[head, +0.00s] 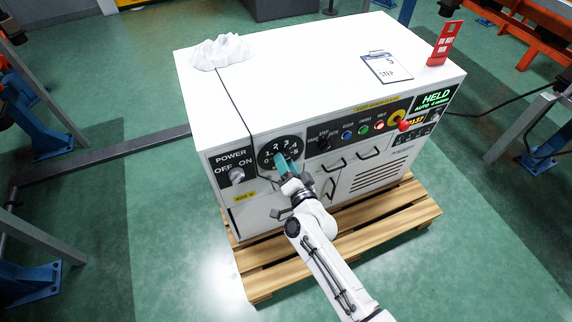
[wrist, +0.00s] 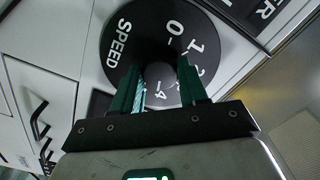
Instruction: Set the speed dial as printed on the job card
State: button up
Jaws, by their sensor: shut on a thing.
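The speed dial (head: 267,150) is a black disc with white numbers on the front of the white cabinet (head: 290,80). In the wrist view the dial (wrist: 118,55) shows the word SPEED and the figures 0, 1 and 4; others are partly covered. My gripper (head: 281,160), with green fingers, is at the dial; in the wrist view (wrist: 162,72) its fingers are shut on the dark knob at the dial's middle. The knob's pointer is hidden, so I cannot tell its setting. The job card (head: 392,74) lies on the cabinet top and shows a 5 above the word STEP.
A power switch (head: 237,175) is left of the dial. A mode switch (head: 323,145), coloured buttons and a green HELD display (head: 435,99) are to its right. A red sign (head: 443,44) and a white lump (head: 220,51) sit on top. The cabinet stands on a wooden pallet (head: 265,285).

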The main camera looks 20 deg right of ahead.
jog(key=m, duration=0.5)
jog(key=shift+m+b, duration=0.3)
dwell(0.4)
jog(key=o, duration=1)
jog(key=shift+o, duration=0.2)
jog(key=s+p, duration=0.1)
jog(key=s, duration=0.9)
jog(key=shift+s, duration=0.4)
